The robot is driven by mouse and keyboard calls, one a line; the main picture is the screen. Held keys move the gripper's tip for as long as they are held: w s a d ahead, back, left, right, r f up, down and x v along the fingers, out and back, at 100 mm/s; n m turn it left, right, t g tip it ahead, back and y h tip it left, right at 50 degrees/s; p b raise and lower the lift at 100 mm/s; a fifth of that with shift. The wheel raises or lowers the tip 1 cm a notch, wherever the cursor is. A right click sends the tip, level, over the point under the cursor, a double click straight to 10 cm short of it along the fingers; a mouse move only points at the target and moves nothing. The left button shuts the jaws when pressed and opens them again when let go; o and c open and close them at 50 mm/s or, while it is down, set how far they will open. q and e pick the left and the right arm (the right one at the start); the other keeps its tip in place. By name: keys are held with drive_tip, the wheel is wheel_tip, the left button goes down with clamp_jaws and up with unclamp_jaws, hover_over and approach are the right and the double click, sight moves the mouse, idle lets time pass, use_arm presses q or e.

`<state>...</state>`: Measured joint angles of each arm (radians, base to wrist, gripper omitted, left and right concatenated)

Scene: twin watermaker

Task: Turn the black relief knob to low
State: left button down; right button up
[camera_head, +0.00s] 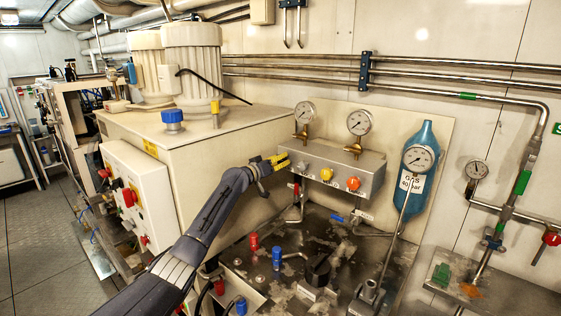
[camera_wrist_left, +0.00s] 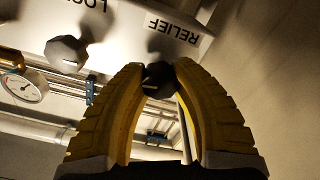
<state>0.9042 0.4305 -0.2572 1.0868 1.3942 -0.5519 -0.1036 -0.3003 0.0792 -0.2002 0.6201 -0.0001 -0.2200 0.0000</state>
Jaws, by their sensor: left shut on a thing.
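The black relief knob (camera_wrist_left: 158,80) sits between my left gripper's yellow fingertips in the left wrist view, below an upside-down RELIEF label (camera_wrist_left: 172,27). My left gripper (camera_head: 284,161) is shut on it at the left end of the grey valve panel (camera_head: 340,160). In the head view the gripper hides the relief knob. The knob has a pale mark on its face, but I cannot tell which setting it points to. My right gripper is not in view.
The panel also carries a yellow knob (camera_head: 326,174) and an orange knob (camera_head: 353,183), with two gauges above. A blue gas cylinder (camera_head: 424,145) stands to the right. Red and blue valves stand below.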

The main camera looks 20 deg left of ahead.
use_arm(q)
drive_tip(key=n, duration=0.4)
drive_tip(key=shift+f+n, duration=0.1)
drive_tip(key=shift+n, duration=0.2)
drive_tip(key=n, duration=0.3)
drive_tip(key=shift+d+n, duration=0.1)
drive_tip(key=shift+n, duration=0.2)
drive_tip(key=n, duration=0.3)
drive_tip(key=shift+n, duration=2.2)
drive_tip(key=c, duration=0.9)
unclamp_jaws()
